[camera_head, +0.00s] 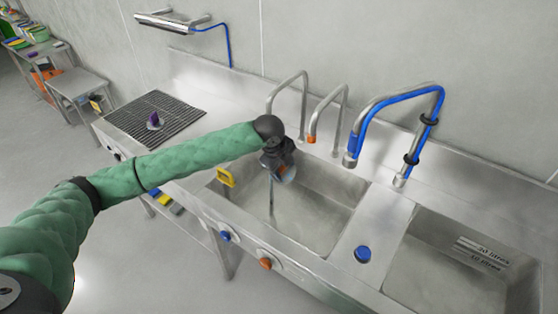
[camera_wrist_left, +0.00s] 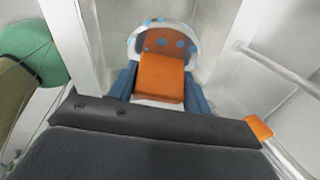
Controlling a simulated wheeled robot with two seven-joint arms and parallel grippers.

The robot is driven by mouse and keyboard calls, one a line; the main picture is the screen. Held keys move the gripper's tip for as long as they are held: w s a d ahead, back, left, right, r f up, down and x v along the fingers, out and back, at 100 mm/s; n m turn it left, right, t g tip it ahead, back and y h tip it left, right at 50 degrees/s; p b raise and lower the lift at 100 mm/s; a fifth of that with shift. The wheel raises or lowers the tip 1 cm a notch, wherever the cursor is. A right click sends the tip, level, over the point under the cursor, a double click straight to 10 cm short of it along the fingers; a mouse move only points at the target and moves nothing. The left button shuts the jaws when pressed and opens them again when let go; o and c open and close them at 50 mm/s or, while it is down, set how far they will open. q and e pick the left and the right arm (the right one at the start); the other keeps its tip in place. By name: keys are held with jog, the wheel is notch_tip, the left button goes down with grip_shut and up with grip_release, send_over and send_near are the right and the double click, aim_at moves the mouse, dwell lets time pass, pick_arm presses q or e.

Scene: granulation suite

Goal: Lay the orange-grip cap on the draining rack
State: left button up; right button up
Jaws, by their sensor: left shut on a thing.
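My left gripper (camera_head: 282,170) is over the left sink basin, below the orange-tipped tap. In the left wrist view my left gripper (camera_wrist_left: 158,88) is shut on the orange grip of the orange-grip cap (camera_wrist_left: 163,75). The cap's pale rim with blue spots shows beyond the fingers. In the head view only a small part of the cap (camera_head: 288,174) shows past the gripper. The draining rack (camera_head: 170,127) is a dark ribbed mat on the counter left of the basin. A purple-grip piece (camera_head: 154,119) sits on it. My right gripper is not in view.
The left basin (camera_head: 325,215) has a yellow clip (camera_head: 225,177) on its left rim. A blue-hosed tap (camera_head: 400,100) stands between the basins. A blue knob (camera_head: 362,254) sits on the divider. Most of the rack around the purple-grip piece is bare.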

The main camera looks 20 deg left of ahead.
aim_at(282, 181)
pick_arm(q)
jog(key=shift+f+b, duration=0.5)
jog(key=shift+b, duration=0.05)
notch_tip(282, 181, down, 7)
jog(key=b, duration=0.7)
pick_arm(e)
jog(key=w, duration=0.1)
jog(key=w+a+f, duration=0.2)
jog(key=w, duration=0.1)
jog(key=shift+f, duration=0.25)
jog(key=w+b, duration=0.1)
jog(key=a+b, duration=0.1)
jog(key=b, duration=0.1)
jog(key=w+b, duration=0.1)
jog(key=b, duration=0.1)
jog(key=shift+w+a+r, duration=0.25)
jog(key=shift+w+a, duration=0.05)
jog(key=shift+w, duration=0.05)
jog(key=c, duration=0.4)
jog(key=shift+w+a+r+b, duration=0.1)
jog(key=shift+b, duration=0.3)
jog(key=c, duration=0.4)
pick_arm(q)
notch_tip(282, 181, down, 6)
jog(key=shift+s+r, duration=0.1)
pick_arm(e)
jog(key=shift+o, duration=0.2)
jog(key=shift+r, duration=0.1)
